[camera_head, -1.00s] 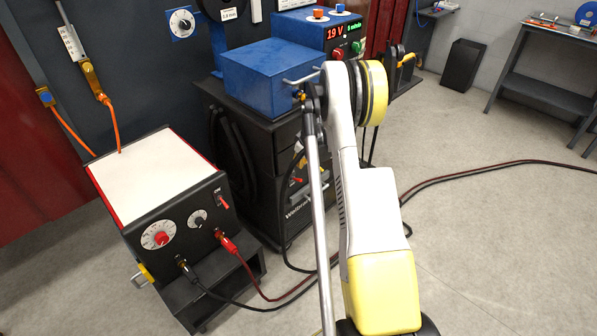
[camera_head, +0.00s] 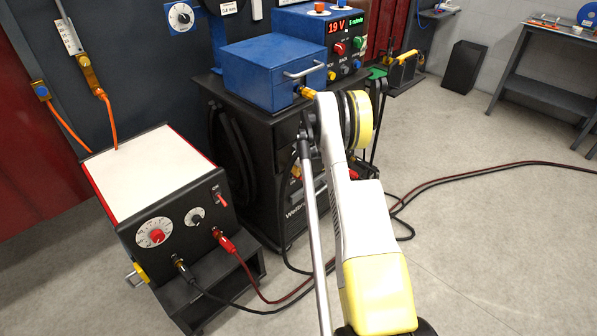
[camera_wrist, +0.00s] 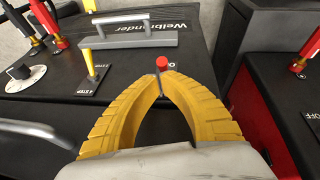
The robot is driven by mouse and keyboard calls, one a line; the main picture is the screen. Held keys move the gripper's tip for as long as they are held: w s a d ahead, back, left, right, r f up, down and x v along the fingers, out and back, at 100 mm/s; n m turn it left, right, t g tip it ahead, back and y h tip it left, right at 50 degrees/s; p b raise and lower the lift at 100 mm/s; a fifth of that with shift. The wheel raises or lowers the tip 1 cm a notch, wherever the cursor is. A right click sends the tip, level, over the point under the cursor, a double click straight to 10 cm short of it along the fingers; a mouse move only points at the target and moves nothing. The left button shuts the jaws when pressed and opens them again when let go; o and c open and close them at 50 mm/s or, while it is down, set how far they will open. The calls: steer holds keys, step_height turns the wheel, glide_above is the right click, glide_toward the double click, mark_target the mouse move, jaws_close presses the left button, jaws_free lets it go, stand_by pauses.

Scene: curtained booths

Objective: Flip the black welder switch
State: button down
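The black welder (camera_head: 264,135) stands at the centre of the head view, a blue box on its top. In the wrist view its black front panel (camera_wrist: 125,82) carries a grey handle, a yellow-tipped lever marked "4 STEP" (camera_wrist: 91,62) and a red-capped switch lever (camera_wrist: 162,63). My gripper (camera_wrist: 165,77) has yellow ribbed fingers with their tips together, right at the red-capped lever. The lever's shaft shows by the tips; I cannot tell whether they touch it. A finger partly covers the white label beside it. In the head view my arm hides the gripper.
A white-topped, red-edged machine (camera_head: 150,166) with its own red switch (camera_head: 220,197) stands at left. The blue power unit (camera_head: 300,30) shows "19 V". Red and black cables (camera_head: 470,171) cross the floor. Open floor lies at right, before a grey workbench (camera_head: 545,85).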

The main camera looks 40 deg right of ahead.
mark_target(302, 178)
steer(key=shift+s+f+t, duration=0.2)
steer(key=shift+s+t, duration=0.1)
steer(key=shift+t, duration=0.35)
steer(key=shift+s+f+t, duration=0.2)
steer(key=shift+s+t, duration=0.1)
steer(key=shift+t, duration=0.35)
steer(key=shift+f+t, duration=0.1)
steer(key=shift+t, duration=0.2)
steer(key=shift+s+f, duration=0.15)
steer(key=shift+s+d+f, duration=0.1)
steer(key=shift+s+f, duration=0.2)
steer(key=shift+f, duration=0.2)
steer(key=shift+s+f, duration=0.25)
steer(key=shift+f, duration=0.25)
stand_by(1.3)
steer(key=shift+w+r, duration=0.1)
stand_by(0.6)
steer(key=shift+w+r, duration=0.35)
steer(key=shift+w, duration=0.25)
